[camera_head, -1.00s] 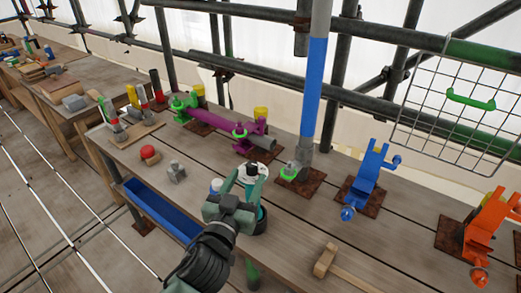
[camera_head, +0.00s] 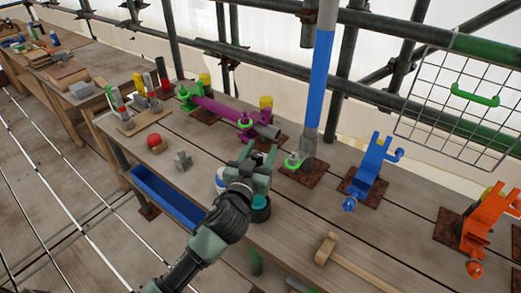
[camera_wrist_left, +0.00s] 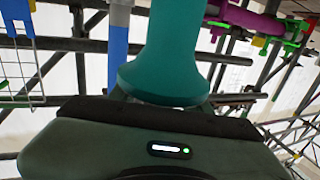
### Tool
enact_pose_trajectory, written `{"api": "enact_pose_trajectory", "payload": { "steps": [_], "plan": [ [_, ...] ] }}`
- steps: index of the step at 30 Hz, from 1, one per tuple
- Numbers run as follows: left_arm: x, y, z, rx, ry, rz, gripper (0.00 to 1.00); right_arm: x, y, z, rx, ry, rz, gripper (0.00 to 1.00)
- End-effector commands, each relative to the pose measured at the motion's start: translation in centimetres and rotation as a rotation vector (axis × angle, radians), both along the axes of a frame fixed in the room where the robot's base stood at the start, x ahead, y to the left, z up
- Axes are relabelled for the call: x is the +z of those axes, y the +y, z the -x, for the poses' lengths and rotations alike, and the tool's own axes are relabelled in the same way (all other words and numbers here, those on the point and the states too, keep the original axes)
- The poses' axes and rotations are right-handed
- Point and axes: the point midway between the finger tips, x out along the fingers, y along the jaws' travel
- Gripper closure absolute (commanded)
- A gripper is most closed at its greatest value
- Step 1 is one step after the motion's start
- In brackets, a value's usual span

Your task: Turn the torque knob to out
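My left gripper (camera_head: 259,156) reaches over the middle of the workbench in the head view. Its two fingers point away and stand apart. Just below it is a teal, round piece with a dark base (camera_head: 260,211); the gripper and wrist hide its upper part. In the left wrist view a large teal column with a flared end (camera_wrist_left: 165,75) fills the middle, close in front of the palm. I cannot make out a torque knob or its markings, nor whether a finger touches the teal piece. My right gripper is not in view.
A white and blue container (camera_head: 221,179) stands left of the gripper. A green clamp on a rusty plate (camera_head: 303,180) and the blue pole (camera_head: 319,85) are just beyond. A mallet (camera_head: 326,247) lies at front right. A blue trough (camera_head: 165,198) runs along the bench's front.

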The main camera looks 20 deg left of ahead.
Motion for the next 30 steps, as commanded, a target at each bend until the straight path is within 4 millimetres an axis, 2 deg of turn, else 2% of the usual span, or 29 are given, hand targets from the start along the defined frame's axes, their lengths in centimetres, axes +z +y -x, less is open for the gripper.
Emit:
{"api": "enact_pose_trajectory", "payload": {
  "steps": [1, 4, 5, 17, 30],
  "plan": [
    [0.0, 0.0, 0.0, 0.000, 0.000, 0.000, 0.69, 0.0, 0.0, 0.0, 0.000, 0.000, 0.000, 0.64],
    [0.0, 0.0, 0.0, 0.000, 0.000, 0.000, 0.97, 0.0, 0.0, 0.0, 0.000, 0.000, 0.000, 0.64],
    [0.0, 0.0, 0.0, 0.000, 0.000, 0.000, 1.00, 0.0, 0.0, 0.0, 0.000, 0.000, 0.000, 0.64],
    [0.2, 0.0, 0.0, -0.063, 0.001, -0.003, 1.00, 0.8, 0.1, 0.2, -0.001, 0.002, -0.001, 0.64],
    [0.4, -0.7, 0.2, -0.411, 0.002, -0.009, 1.00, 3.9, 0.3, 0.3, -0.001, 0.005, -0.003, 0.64]
  ]
}}
